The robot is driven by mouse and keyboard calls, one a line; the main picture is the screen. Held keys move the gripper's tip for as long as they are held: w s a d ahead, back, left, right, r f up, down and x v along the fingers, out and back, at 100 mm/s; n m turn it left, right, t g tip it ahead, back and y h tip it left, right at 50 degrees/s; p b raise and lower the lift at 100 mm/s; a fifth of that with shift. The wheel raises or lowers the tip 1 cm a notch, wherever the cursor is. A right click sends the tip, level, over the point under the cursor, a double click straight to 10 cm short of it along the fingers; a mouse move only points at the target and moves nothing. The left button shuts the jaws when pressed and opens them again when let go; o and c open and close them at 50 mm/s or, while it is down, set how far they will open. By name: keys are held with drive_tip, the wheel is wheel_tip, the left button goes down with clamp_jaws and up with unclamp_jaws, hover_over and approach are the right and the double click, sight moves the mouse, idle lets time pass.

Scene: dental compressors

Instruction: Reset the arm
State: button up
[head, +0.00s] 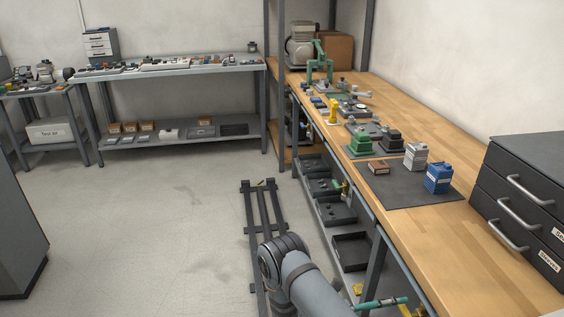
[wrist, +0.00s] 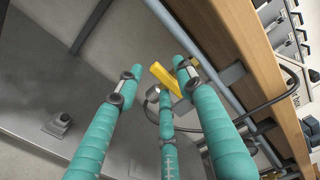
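My arm (head: 300,280) reaches up from the bottom of the head view, beside the workbench's front edge. One teal finger of my gripper (head: 382,303) shows at the bottom of that view, low by the bench front; the rest is out of frame. In the wrist view, the three teal fingers of my gripper (wrist: 156,84) are spread apart with no object clearly held. A yellow bar (wrist: 162,75) and a grey metal fitting show between and beyond the fingertips. I cannot tell whether a finger touches them.
The wooden bench (head: 440,235) holds a dark mat (head: 405,192), several small blocks and a black drawer cabinet (head: 525,195). Black trays (head: 352,250) sit on the shelf below. A floor rail (head: 265,212) runs along the bench. Open floor (head: 140,230) lies left.

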idle(0.3)
drive_tip(key=s+a, duration=0.2)
drive_tip(key=a, duration=0.9)
drive_tip(key=w+d+r+m+p, duration=0.1)
drive_tip(key=d+r+m, duration=0.1)
drive_tip(key=d+m, duration=0.5)
drive_tip(key=d, duration=0.4)
drive_tip(key=shift+w, duration=0.25)
drive_tip(key=shift+r, duration=0.1)
